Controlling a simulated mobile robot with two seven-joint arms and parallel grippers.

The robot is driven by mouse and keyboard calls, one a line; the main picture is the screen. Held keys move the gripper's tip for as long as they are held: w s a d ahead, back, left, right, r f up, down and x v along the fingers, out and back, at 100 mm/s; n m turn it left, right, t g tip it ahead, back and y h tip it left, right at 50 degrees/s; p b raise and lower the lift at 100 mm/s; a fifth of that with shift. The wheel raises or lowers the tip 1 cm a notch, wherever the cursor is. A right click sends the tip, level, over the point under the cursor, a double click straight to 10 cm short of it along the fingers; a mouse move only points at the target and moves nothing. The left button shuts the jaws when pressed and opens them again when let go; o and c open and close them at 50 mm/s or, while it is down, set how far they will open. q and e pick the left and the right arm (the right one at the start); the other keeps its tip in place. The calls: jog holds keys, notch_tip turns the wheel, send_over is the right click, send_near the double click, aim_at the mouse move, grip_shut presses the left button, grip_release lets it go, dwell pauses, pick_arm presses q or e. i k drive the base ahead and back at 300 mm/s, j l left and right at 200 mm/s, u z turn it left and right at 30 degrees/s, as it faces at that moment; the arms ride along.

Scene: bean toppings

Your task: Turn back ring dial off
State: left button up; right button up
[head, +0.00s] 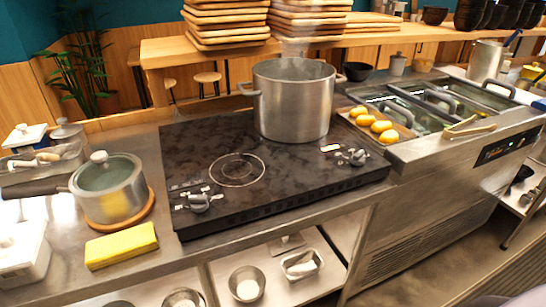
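The black cooktop (290,180) is set on the steel counter. A large steel pot (293,105) stands on its back right part and hides whatever ring is beneath it; faint steam shows above the pot. A bare ring (237,170) is marked on the left part. One dial (353,157) sits near the right edge, with a small bright light mark (330,148) beside it. Another dial (199,201) sits at the front left corner. I cannot read the dial markings. Neither of my grippers is in view.
A lidded saucepan (108,188) on a wooden trivet and a yellow sponge (121,245) are left of the cooktop. Right of it are yellow food pieces (371,122), steel bins and tongs (470,130). Bowls (247,284) sit on the shelf below.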

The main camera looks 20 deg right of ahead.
aim_at(357, 159)
jog(key=z, duration=1.3)
